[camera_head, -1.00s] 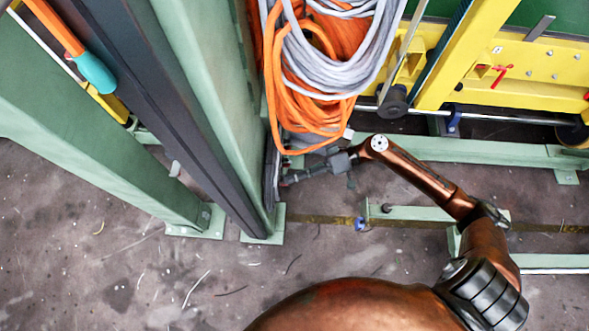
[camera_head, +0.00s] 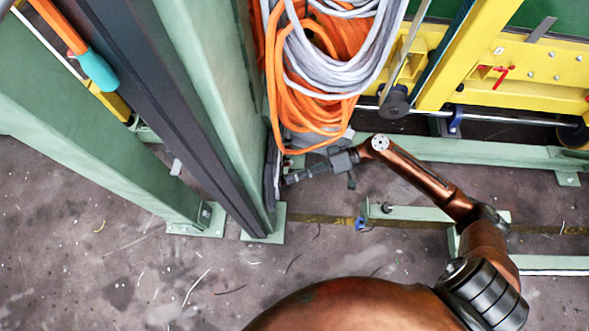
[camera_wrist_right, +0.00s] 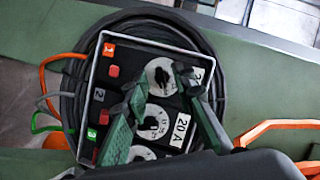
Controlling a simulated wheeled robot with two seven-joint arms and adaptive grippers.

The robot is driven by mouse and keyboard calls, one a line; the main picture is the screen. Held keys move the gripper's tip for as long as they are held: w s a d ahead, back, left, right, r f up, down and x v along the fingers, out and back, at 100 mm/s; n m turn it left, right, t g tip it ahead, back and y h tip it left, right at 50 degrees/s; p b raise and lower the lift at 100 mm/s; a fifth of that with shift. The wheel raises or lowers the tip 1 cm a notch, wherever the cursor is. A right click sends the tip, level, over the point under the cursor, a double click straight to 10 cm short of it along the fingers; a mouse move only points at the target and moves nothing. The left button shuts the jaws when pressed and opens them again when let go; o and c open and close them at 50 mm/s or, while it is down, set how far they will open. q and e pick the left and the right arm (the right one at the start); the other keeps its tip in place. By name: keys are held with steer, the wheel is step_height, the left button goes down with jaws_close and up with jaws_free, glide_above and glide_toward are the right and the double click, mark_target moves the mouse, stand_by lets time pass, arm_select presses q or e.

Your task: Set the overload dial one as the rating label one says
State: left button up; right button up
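A dark control box (camera_wrist_right: 125,60) with a pale wire frame shows in the right wrist view. Overload dial one (camera_wrist_right: 162,76), the white-faced dial at the top near the red "1" tag (camera_wrist_right: 109,49), has a dark knob. Rating label one (camera_wrist_right: 197,75) is beside it, partly hidden by a finger, so its value is not fully readable. My right gripper (camera_wrist_right: 159,84) is open, its fingertips on either side of the top dial, apart from each other. In the head view my right gripper (camera_head: 290,179) is at the green post's side. My left gripper is not in view.
Below are two more dials (camera_wrist_right: 153,121) (camera_wrist_right: 140,154) and a "20 A" label (camera_wrist_right: 180,130). Red buttons (camera_wrist_right: 113,71) line the box's left. Orange and grey cable coils (camera_head: 330,60) hang above my right gripper. A green post (camera_head: 205,90) stands left of it.

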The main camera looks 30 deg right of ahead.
step_height(320, 180, up, 10)
stand_by(0.6)
